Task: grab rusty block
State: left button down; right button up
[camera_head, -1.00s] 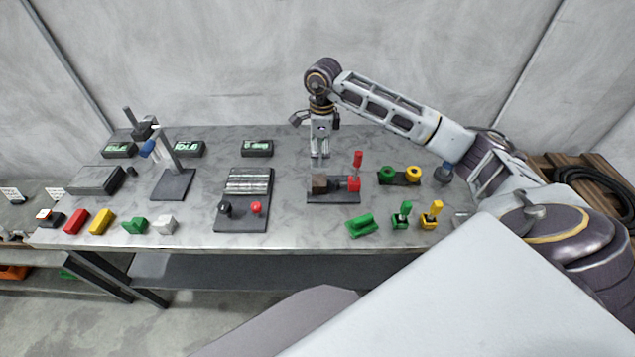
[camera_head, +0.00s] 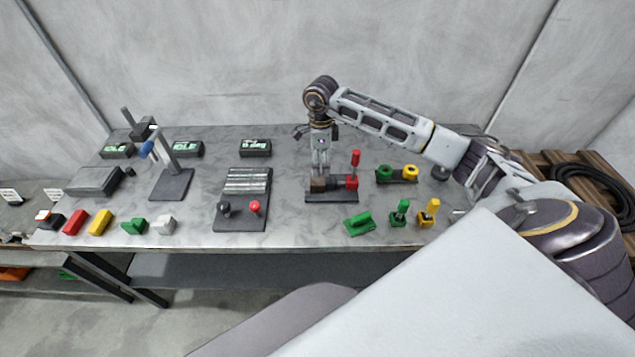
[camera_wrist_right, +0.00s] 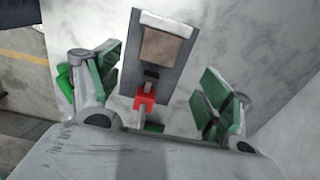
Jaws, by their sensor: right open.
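The rusty block (camera_head: 317,184) is a small brown block at the left end of a dark fixture (camera_head: 335,197) on the table. A red clamp part (camera_head: 352,182) stands at the fixture's right side. My right gripper (camera_head: 321,172) points down right above the block, its fingers close to the block's top. In the right wrist view, the block's brown top (camera_wrist_right: 165,47) lies ahead, between and beyond the spread green-padded fingers of the gripper (camera_wrist_right: 162,75). The gripper is open and empty. I cannot tell whether a fingertip touches the block. My left gripper is not in view.
A red upright handle (camera_head: 356,158) stands close on the gripper's right. Several green and yellow pieces lie in front. A dark plate with metal bars (camera_head: 248,182) stands left. Bare table lies between plate and fixture.

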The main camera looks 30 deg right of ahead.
aim_at(319, 179)
jog(key=shift+f, duration=1.85)
jog(key=shift+f+p, duration=0.15)
jog(key=shift+p, duration=0.15)
jog(key=shift+a+f+p, duration=0.15)
jog(key=shift+f+p, duration=0.15)
jog(key=shift+f, duration=0.3)
jog(key=shift+f+p, duration=0.45)
jog(key=shift+f, duration=1.4)
jog(key=shift+c, duration=0.4)
jog(key=c, duration=1.5)
jog(key=shift+r, duration=0.15)
